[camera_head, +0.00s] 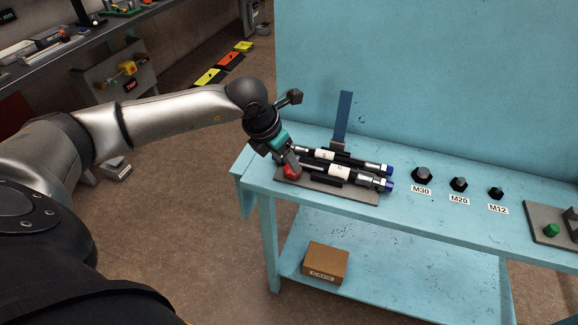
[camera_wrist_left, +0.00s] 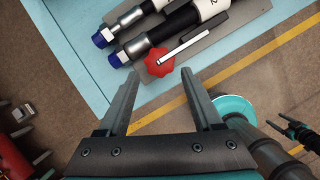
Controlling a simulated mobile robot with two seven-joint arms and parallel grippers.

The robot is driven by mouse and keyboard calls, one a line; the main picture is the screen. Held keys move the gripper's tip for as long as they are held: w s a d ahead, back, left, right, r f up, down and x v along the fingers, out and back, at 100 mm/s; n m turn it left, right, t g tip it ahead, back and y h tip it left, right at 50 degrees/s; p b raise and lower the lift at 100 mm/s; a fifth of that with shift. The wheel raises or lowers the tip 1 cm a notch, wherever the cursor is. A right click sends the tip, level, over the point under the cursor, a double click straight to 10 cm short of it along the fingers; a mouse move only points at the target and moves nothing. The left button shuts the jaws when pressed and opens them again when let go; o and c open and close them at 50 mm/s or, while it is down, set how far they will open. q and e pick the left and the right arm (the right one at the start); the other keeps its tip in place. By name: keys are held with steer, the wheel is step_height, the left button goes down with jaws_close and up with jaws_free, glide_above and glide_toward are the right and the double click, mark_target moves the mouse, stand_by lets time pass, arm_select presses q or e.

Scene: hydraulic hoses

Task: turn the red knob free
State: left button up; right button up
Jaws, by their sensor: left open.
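The red knob (camera_head: 291,171) sits at the left end of a dark plate (camera_head: 350,192) on the blue bench. In the left wrist view the lobed red knob (camera_wrist_left: 159,62) is just beyond my fingertips, roughly centred between them. My left gripper (camera_head: 291,163) is open above the knob; both fingers of the left gripper (camera_wrist_left: 158,74) stand apart and empty. Contact with the knob cannot be told. Two black hoses (camera_head: 340,163) with white labels lie beside the knob, with blue end caps (camera_wrist_left: 108,46) in the wrist view.
A blue upright bar (camera_head: 343,118) stands behind the hoses. Black hex fittings (camera_head: 422,175) marked M30, M20 and M12 stand to the right. A green button (camera_head: 551,230) is at the far right. A cardboard box (camera_head: 326,263) is on the lower shelf.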

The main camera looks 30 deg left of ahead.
mark_target(289, 170)
arm_select(q)
steer(key=shift+x, duration=1.9)
steer(key=shift+c, duration=0.4)
jaws_close()
